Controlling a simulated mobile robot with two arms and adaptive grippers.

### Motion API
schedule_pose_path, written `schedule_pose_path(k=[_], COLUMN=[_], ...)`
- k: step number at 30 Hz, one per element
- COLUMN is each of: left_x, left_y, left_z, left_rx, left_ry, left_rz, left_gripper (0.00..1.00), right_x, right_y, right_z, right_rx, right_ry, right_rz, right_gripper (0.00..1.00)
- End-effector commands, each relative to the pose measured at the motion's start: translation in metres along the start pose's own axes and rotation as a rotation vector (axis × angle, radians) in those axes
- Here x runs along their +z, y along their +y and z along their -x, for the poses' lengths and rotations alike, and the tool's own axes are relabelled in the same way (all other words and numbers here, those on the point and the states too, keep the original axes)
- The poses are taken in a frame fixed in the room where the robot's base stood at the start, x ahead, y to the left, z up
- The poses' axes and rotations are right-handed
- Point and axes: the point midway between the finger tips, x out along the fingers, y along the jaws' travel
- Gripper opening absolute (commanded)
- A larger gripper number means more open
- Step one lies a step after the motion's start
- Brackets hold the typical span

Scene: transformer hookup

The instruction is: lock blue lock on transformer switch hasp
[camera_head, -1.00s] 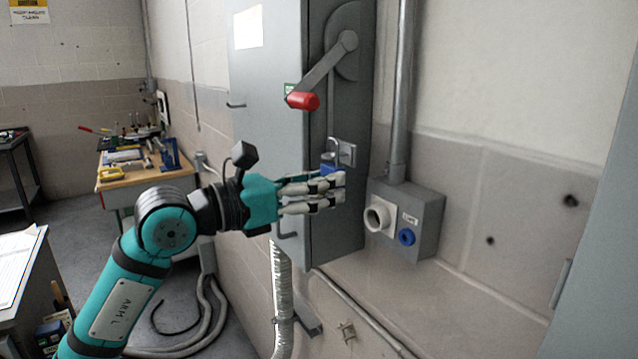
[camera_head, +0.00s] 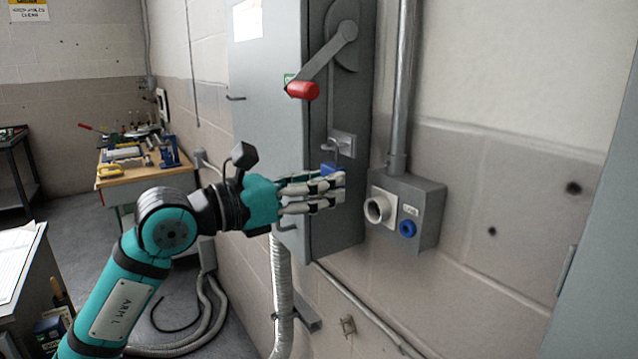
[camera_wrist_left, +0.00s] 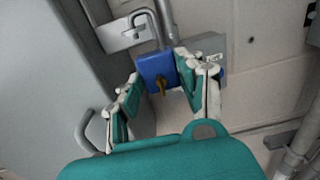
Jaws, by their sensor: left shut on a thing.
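The blue lock (camera_head: 329,169) is held at the fingertips of my left gripper (camera_head: 338,190), beside the grey cabinet. In the left wrist view the lock body (camera_wrist_left: 155,66) is between the fingers, with a brass key (camera_wrist_left: 162,85) in its face. Its steel shackle (camera_wrist_left: 146,13) points up at the hasp. The switch hasp (camera_head: 344,143) is a small metal plate standing out from the cabinet side, and it also shows in the left wrist view (camera_wrist_left: 122,35). The shackle overlaps the hasp; I cannot tell whether it passes through the hole. My right gripper is out of view.
The switch lever with its red grip (camera_head: 303,90) is above the hasp on the cabinet (camera_head: 270,120). A grey box (camera_head: 425,200) with a blue socket and a vertical conduit (camera_head: 402,90) stand close at right. A workbench (camera_head: 130,172) is behind left.

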Motion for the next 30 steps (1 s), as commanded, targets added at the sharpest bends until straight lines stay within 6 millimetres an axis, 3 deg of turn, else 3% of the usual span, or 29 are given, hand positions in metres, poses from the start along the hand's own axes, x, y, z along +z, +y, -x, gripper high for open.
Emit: schedule_pose_path(k=[5,6,11,20,30], left_x=[-0.003,-0.002,-0.002,-0.003,-0.004], left_y=[0.000,0.000,0.000,0.000,0.000], left_z=[0.000,0.000,0.000,0.001,0.027], left_rx=[0.000,0.000,0.000,0.000,0.002], left_ry=[-0.001,-0.001,-0.001,0.001,-0.001], left_rz=[0.000,-0.001,-0.001,0.000,-0.003], left_gripper=[0.00,0.43,0.64,0.65,0.65], right_x=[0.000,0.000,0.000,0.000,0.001], right_y=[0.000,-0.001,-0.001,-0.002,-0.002], right_z=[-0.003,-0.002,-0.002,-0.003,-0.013], right_rx=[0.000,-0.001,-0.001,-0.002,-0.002], right_ry=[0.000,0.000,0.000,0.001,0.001], right_rz=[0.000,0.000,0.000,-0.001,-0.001], right_gripper=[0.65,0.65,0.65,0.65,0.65])
